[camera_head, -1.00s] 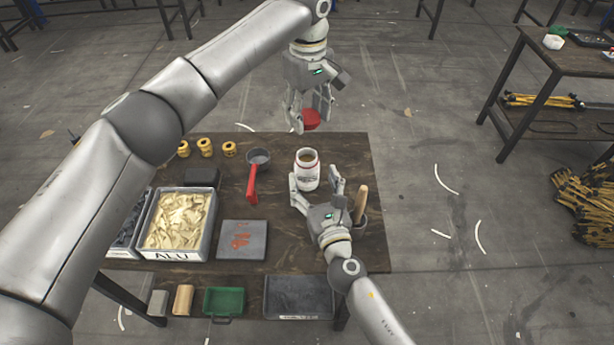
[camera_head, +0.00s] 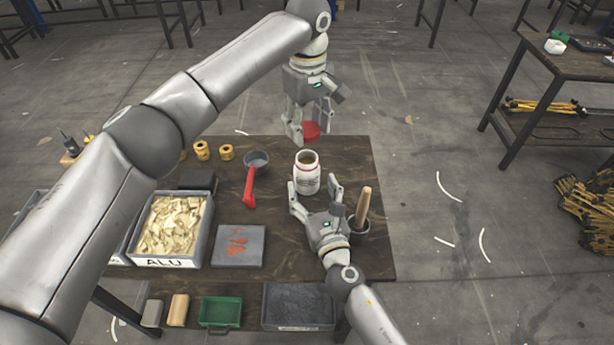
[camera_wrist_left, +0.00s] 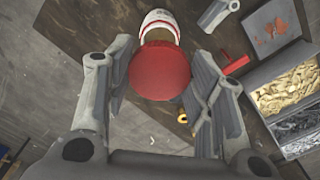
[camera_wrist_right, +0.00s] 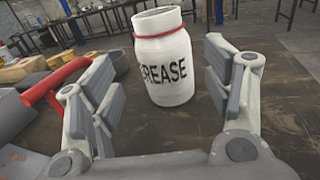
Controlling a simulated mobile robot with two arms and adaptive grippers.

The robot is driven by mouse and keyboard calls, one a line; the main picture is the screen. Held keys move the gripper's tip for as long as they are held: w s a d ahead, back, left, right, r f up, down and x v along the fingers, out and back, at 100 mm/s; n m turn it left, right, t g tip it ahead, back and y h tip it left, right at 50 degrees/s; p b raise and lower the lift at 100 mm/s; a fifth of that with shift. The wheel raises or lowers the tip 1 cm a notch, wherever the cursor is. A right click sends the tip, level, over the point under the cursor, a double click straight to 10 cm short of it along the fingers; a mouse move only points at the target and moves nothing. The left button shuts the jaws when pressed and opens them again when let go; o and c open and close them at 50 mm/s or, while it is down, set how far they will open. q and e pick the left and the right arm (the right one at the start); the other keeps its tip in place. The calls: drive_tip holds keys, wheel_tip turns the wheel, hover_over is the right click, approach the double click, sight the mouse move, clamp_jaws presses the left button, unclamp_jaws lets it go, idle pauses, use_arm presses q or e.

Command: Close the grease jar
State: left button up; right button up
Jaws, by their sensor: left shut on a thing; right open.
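The grease jar (camera_head: 306,176) is white with a red band and stands upright and open on the table. In the right wrist view the jar (camera_wrist_right: 166,62) shows "GREASE" lettering. My left gripper (camera_head: 308,132) is shut on the red lid (camera_head: 312,131), held above the table's far edge, behind the jar. The lid (camera_wrist_left: 160,70) fills the space between the fingers in the left wrist view, the jar partly hidden behind it. My right gripper (camera_head: 315,196) is open in front of the jar, its fingers pointing toward it; the jar stands just beyond the fingertips, apart from them.
A scoop with a red handle (camera_head: 249,188) lies left of the jar. A cup with a wooden-handled tool (camera_head: 363,208) stands close right of my right gripper. A bin of pale pieces marked ALU (camera_head: 172,262) and a grey slab with orange smears (camera_head: 238,246) sit further left.

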drive_tip(key=x, duration=0.6)
drive_tip(key=shift+w+a, duration=0.15)
drive_tip(key=shift+w, duration=0.1)
drive_tip(key=shift+c, duration=0.3)
drive_tip(key=c, duration=1.3)
use_arm(q)
hover_over(306, 152)
drive_tip(key=s, duration=0.3)
drive_tip(key=shift+w+f, duration=0.2)
drive_tip(key=shift+f, duration=2.35)
drive_tip(key=shift+f, duration=0.9)
drive_tip(key=shift+f, duration=0.55)
use_arm(e)
drive_tip(key=shift+f, duration=0.1)
